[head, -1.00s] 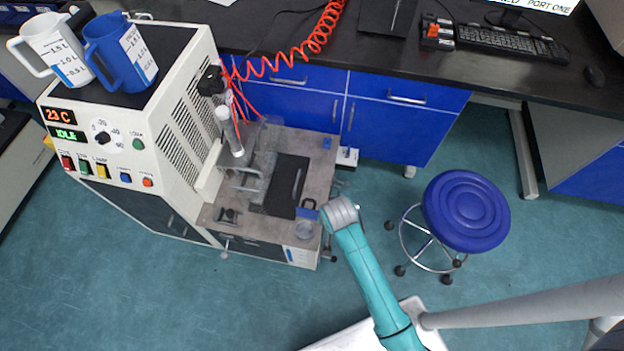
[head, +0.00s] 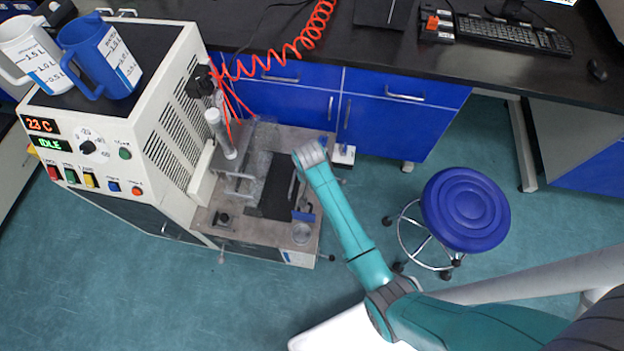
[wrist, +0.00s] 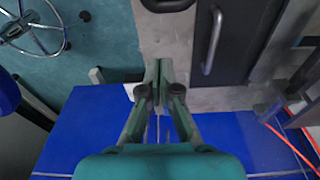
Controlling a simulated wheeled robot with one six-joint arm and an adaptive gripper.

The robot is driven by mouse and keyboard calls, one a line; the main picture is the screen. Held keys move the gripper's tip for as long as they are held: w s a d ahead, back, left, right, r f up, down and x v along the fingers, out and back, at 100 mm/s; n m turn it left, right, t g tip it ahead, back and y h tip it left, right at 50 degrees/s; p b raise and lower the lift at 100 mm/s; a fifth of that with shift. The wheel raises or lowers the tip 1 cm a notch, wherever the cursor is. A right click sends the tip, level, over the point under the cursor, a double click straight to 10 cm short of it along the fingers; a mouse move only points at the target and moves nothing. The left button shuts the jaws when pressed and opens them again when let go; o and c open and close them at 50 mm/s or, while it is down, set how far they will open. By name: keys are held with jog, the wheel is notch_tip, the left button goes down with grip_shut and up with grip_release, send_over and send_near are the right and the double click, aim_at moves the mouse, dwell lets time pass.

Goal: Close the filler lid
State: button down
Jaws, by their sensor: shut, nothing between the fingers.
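I cannot tell for certain which part is the filler lid. A dark panel (head: 268,192) with a bar handle lies on the machine's grey deck (head: 232,222). In the wrist view the panel (wrist: 238,40) and its silver handle (wrist: 212,42) are right of my gripper. A small round clear cup (head: 301,233) and a blue piece (head: 303,216) are at the deck's front right corner. My gripper (wrist: 158,66) is shut and empty, over or beside the deck's right edge, apart from the handle. In the head view my wrist hides its fingers.
The white control cabinet (head: 150,130) carries a white jug (head: 28,50) and a blue jug (head: 105,60). A red coiled hose (head: 290,50) hangs behind the deck. Blue drawers (head: 400,125) stand behind, and a blue stool (head: 467,205) stands right. Floor in front is clear.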

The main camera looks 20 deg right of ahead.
jog(key=shift+s+a+f, duration=1.05)
jog(key=shift+s+f, duration=0.25)
jog(key=shift+s, duration=0.05)
jog(key=shift+s+a, duration=0.1)
jog(key=shift+s+r+t, duration=0.15)
jog(key=shift+t, duration=0.15)
